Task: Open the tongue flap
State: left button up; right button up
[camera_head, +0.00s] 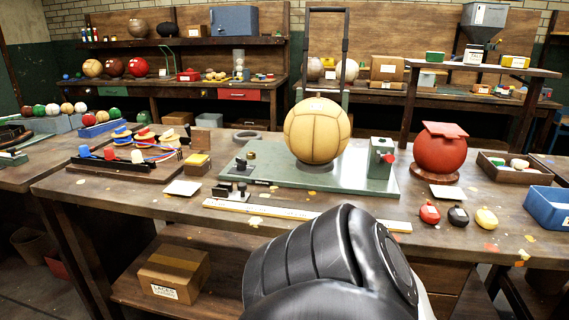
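A red ball (439,153) sits in a round base on the workbench, right of centre. A flat red flap-like piece (445,129) lies across its top and looks roughly level; whether its edge is lifted I cannot tell. A tan panelled ball (317,131) with a small pale label on top sits on the green metal plate at the bench's middle. A black rounded part of my own arm rises from the bottom centre, in front of the bench edge. No gripper fingers show, and neither gripper is seen touching a ball.
The green plate (262,173) carries a green block with a red knob (381,157). A ruler (290,212) lies along the front. Small red, black and yellow items (458,216) and a blue bin (547,208) are at right. A tool tray (126,160) is at left.

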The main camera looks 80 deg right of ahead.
aim_at(450, 130)
jog(key=k, duration=1.05)
jog(key=z, duration=2.8)
jog(key=i, duration=0.85)
jog(key=z, duration=0.25)
